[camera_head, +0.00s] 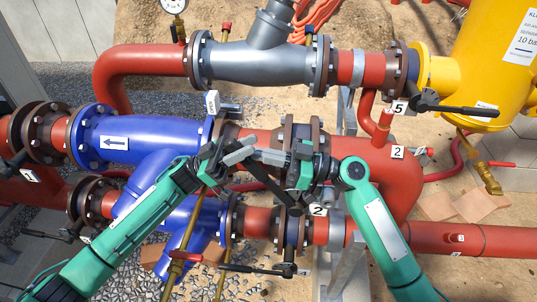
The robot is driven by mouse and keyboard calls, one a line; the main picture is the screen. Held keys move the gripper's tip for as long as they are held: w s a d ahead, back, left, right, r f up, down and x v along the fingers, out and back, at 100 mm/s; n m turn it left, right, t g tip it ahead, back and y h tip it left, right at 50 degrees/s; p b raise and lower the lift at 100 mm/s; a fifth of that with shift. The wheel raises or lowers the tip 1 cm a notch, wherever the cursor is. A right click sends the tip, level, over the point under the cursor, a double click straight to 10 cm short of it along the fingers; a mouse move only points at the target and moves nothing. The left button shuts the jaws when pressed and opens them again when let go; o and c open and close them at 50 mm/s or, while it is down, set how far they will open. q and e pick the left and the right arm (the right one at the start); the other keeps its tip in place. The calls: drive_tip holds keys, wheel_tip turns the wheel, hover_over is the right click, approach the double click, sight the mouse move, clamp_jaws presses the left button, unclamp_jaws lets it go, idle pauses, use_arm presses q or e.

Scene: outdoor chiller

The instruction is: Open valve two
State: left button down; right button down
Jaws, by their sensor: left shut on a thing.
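A white tag reading 2 (318,209) sits in the middle, beside a flanged valve on the lower pipe. A black lever (262,184) runs diagonally from my grippers down towards it; its hub is partly hidden. My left gripper (247,148) comes in from the left and is shut at the lever's upper end. My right gripper (262,156) comes in from the right, with its fingertips close beside the left ones. Its jaw opening is too small and overlapped to tell. Another tag reading 2 (397,152) is on the red pipe to the right.
A blue fitting with an arrow (115,143) and a grey fitting (262,63) lie on the pipes behind. Another black lever (250,268) points left below. A valve tagged 5 (400,107) has its lever pointing right. A yellow tank (480,60) stands at the back right.

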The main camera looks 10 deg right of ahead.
use_arm(q)
drive_tip(key=c, duration=1.7)
unclamp_jaws()
drive_tip(key=shift+s+d+r, duration=0.25)
drive_tip(key=shift+d, duration=0.1)
use_arm(e)
drive_tip(key=shift+s+a+f, duration=0.1)
drive_tip(key=shift+a+f, duration=0.15)
drive_tip(key=shift+a, duration=0.1)
use_arm(q)
drive_tip(key=o, duration=0.4)
drive_tip(key=shift+w+a+g, duration=0.1)
drive_tip(key=shift+g, duration=0.2)
use_arm(e)
drive_tip(key=shift+a, duration=0.1)
use_arm(q)
drive_tip(key=shift+o, duration=0.3)
drive_tip(key=shift+w+a+f, duration=0.1)
use_arm(e)
drive_tip(key=shift+w, duration=0.2)
use_arm(q)
drive_tip(key=shift+a, duration=0.1)
drive_tip(key=shift+f, duration=0.1)
